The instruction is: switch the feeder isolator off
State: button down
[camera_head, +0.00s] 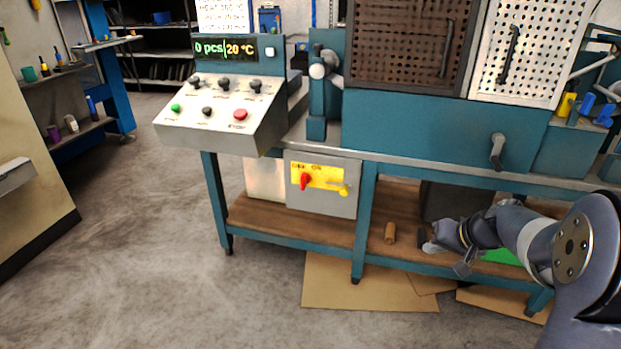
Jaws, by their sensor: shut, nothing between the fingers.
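A grey box (322,201) hangs under the bench, between the teal legs. It carries a yellow plate (322,177) with small lettering that I cannot read surely. A red rotary handle (305,181) sits at the plate's left, and a yellow handle (343,189) at its right edge. One of these may be the feeder isolator; the lettering is too small to tell which, or whether it is on or off. My gripper (423,242) is shut and empty at the lower shelf, to the right of and below the box, apart from it. Its fingertips are small and dark.
A bench leg (365,220) stands between my gripper and the box. A control console (222,110) with knobs and buttons juts out above left. Cardboard (345,285) lies on the floor; floor at left is clear.

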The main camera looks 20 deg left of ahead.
aim_at(305, 179)
jog(key=i+j, duration=0.3)
jog(key=j, duration=0.15)
jog(key=i+j, duration=0.65)
jog(key=j, duration=0.25)
jog(key=u, duration=0.05)
